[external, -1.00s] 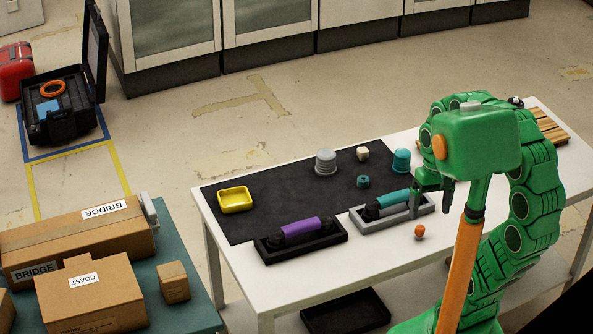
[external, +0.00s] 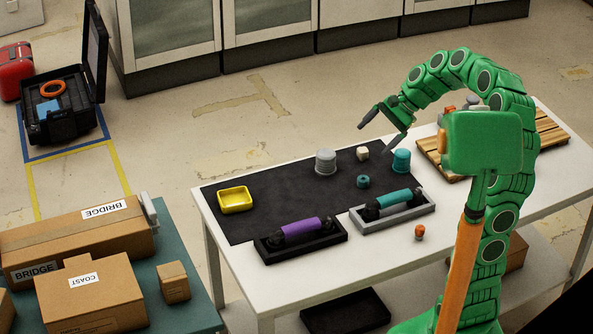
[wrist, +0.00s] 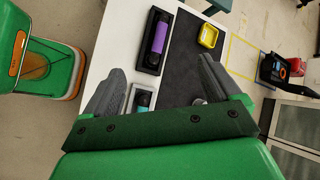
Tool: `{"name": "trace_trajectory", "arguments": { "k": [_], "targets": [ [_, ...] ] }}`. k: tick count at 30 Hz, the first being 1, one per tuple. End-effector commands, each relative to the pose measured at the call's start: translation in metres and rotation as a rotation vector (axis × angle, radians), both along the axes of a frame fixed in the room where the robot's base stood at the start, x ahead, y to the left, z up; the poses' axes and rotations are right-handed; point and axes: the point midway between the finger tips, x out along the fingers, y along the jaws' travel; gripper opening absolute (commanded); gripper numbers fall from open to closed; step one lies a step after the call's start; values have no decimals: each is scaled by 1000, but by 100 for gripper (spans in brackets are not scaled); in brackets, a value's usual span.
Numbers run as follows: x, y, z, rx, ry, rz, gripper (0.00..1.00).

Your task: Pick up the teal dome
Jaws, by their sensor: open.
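A teal, ribbed, cup-like piece (external: 401,161), which looks like the teal dome, stands at the right end of the black mat (external: 270,200) in the external view. A smaller teal round piece (external: 363,182) lies to its left and nearer the front. A teal handset (external: 400,198) rests in a grey cradle (external: 412,214); part of it shows in the wrist view (wrist: 142,100). My gripper (external: 375,141) is open and empty, above the back of the table near the teal piece. In the wrist view its fingers (wrist: 160,72) are spread wide; I cannot make out the teal dome there.
A grey ribbed piece (external: 325,161) and a cream block (external: 362,153) stand close left of the teal piece. A purple handset (external: 300,228) in a black cradle and a yellow tray (external: 235,199) lie further left. A wooden slatted board (external: 545,131) is at right.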

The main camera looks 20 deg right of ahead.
Motion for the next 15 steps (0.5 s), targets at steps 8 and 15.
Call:
{"name": "trace_trajectory", "arguments": {
  "k": [8, 15],
  "targets": [
    [79, -50, 1, 191, 82, -289, 91],
    [139, -112, -7, 359, 162, -541, 91]
  ]
}}
